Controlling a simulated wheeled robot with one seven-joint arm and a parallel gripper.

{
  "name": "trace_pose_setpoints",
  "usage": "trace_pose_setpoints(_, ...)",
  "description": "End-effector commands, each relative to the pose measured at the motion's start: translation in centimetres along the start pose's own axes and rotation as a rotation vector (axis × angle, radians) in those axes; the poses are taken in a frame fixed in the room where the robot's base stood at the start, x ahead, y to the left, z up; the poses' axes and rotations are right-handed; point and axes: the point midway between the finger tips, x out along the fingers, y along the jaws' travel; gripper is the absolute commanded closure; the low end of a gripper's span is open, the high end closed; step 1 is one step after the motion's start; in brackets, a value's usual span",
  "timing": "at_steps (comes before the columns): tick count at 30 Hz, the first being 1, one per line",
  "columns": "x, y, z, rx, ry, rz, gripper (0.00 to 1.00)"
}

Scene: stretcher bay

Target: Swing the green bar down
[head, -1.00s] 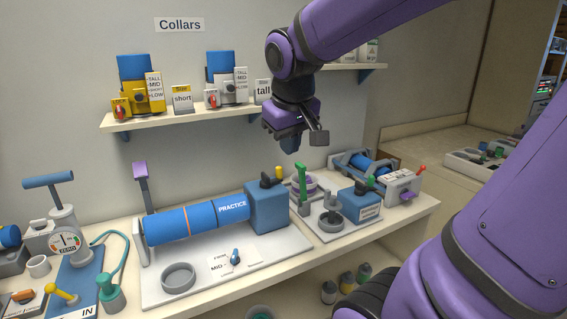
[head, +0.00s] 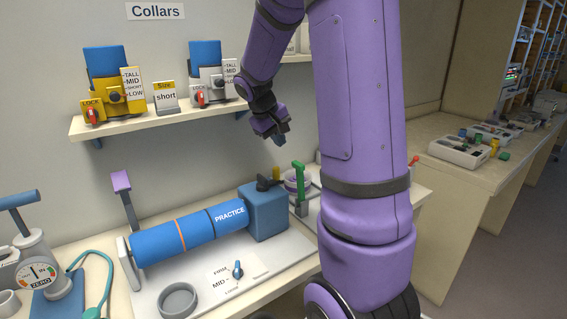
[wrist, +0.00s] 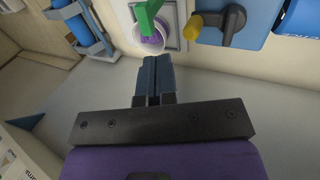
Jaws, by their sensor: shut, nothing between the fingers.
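The green bar (head: 299,180) stands upright on a small grey base to the right of the blue PRACTICE block, in the head view. In the wrist view the green bar (wrist: 148,18) shows at the top, just beyond the fingertips, with a white and purple cup-like thing behind it. My gripper (head: 279,139) is above and to the left of the bar, apart from it. Its two blue-grey fingers (wrist: 153,62) are together with nothing between them. The right part of the bar's station is hidden behind my arm.
The blue PRACTICE cylinder (head: 187,235) and its block (head: 263,214) stand left of the bar. A black lever with a yellow tip (wrist: 222,25) sits close beside the bar. A shelf (head: 150,118) with collars is above. A purple-topped post (head: 122,182) stands at left.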

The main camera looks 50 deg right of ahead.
Motion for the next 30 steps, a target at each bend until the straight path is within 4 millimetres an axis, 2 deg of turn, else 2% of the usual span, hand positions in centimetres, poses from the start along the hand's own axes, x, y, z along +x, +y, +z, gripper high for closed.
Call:
trace_pose_setpoints(16, 1.0, 0.2, -0.1, 0.0, -0.007, 0.004, 1.0)
trace_pose_setpoints(20, 2.7, 0.2, -0.1, 0.0, -0.009, 0.003, 1.0)
trace_pose_setpoints(30, 8.3, 0.2, 0.0, -0.001, -0.009, 0.003, 1.0)
